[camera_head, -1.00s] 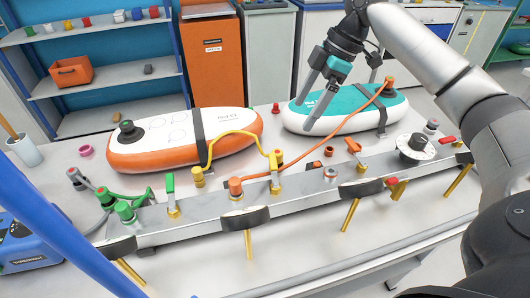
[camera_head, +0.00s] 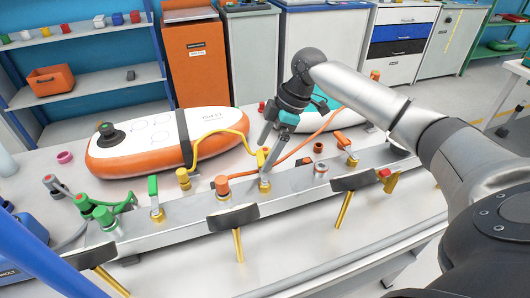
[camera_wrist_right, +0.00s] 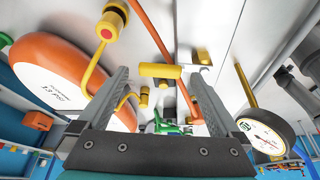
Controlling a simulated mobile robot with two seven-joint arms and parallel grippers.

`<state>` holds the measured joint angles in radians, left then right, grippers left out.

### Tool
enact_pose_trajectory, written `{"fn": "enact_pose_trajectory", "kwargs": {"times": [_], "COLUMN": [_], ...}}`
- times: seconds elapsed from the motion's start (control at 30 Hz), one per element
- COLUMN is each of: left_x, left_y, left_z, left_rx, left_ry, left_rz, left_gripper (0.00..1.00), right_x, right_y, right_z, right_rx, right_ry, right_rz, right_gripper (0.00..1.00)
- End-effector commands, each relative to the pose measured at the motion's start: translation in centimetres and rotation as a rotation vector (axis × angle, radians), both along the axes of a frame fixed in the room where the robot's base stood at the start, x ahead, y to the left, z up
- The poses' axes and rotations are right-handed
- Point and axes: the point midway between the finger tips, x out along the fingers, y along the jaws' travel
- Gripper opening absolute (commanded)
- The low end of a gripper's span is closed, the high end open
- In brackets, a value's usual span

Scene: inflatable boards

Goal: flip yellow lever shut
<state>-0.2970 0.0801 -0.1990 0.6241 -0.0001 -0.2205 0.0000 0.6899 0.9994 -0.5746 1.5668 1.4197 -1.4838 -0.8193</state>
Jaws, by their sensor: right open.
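The yellow lever (camera_head: 262,156) stands up from its brass valve (camera_head: 265,185) on the metal manifold rail (camera_head: 190,211). My right gripper (camera_head: 273,141) is just above and behind it, pointing down. In the right wrist view the fingers (camera_wrist_right: 160,78) are spread apart, and the yellow lever's handle (camera_wrist_right: 158,70) shows between their tips. Whether either finger touches it cannot be told. My left gripper is not in view.
A yellow hose (camera_head: 215,133) and an orange hose (camera_head: 300,147) run close to the lever. The orange-and-white board (camera_head: 150,140) lies behind the rail. Green (camera_head: 153,186) and orange (camera_head: 342,138) levers stand along the rail.

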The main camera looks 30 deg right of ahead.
Motion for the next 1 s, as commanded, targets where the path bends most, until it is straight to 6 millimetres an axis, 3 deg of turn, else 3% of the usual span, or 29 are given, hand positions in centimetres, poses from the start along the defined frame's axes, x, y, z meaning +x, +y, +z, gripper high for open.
{"fn": "enact_pose_trajectory", "kwargs": {"times": [0.4, 1.0], "left_x": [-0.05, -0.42], "left_y": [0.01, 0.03], "left_z": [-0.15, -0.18], "left_rx": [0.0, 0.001], "left_ry": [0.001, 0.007], "left_rz": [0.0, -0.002], "left_gripper": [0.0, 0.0], "right_x": [0.12, 0.1], "right_y": [0.3, 0.27], "right_z": [-0.74, -0.69], "right_rx": [0.0, 0.0], "right_ry": [0.0, 0.0], "right_rz": [0.001, 0.001], "right_gripper": [0.98, 0.3]}}
